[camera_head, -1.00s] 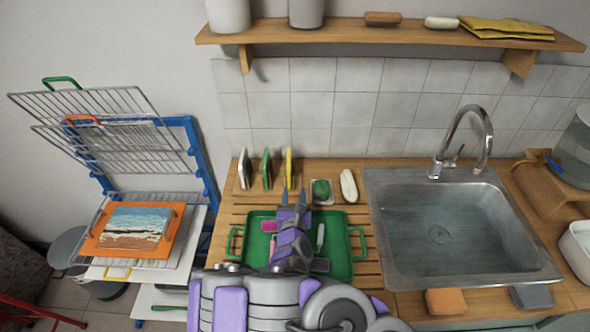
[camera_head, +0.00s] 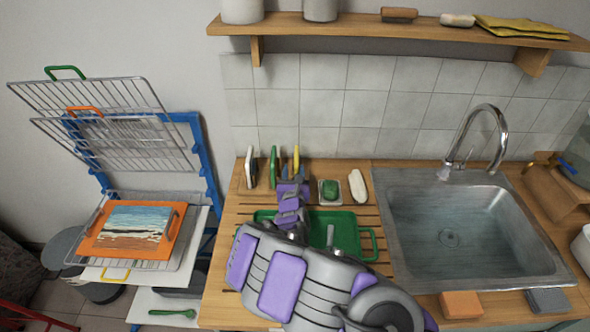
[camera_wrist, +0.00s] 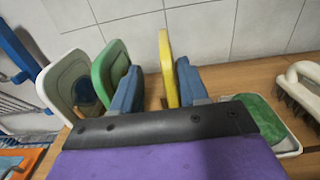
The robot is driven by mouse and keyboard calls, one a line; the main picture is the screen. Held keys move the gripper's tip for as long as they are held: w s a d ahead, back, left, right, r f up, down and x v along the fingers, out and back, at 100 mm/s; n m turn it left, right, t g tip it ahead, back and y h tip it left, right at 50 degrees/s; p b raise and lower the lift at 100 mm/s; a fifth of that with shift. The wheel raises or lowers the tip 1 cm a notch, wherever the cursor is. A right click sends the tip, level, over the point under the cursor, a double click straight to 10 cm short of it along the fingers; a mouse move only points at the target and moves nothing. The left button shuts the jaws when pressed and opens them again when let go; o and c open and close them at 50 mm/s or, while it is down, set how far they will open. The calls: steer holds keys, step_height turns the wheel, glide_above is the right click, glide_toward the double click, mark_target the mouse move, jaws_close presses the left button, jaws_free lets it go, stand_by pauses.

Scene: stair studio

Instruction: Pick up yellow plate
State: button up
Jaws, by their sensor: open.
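The yellow plate (camera_head: 297,158) stands on edge at the back of the wooden counter, right of a green plate (camera_head: 273,165) and a white plate (camera_head: 250,167). My gripper (camera_head: 290,170) is at the yellow plate, with its fingers partly hidden in the head view. In the wrist view, my gripper (camera_wrist: 158,68) is open, its two blue fingers on either side of the yellow plate (camera_wrist: 167,62). The right finger is close to it; contact cannot be told. The left finger lies between the yellow and green plates and overlaps the green plate's edge.
A green tray (camera_head: 368,245) lies under my arm. A dish with a green sponge (camera_head: 330,190) and a white-handled brush (camera_head: 357,186) lie right of the plates. The sink (camera_head: 450,235) is farther right. A tiled wall (camera_head: 340,105) stands close behind.

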steer(key=w, duration=0.1)
steer(key=w+d+b, duration=0.1)
steer(key=w, duration=0.1)
steer(key=w+d+b, duration=0.1)
steer(key=w, duration=0.1)
steer(key=shift+f, duration=0.15)
steer(key=shift+a, duration=1)
steer(key=shift+c, duration=1.6)
steer(key=shift+d, duration=0.8)
jaws_close()
steer(key=shift+a, duration=0.5)
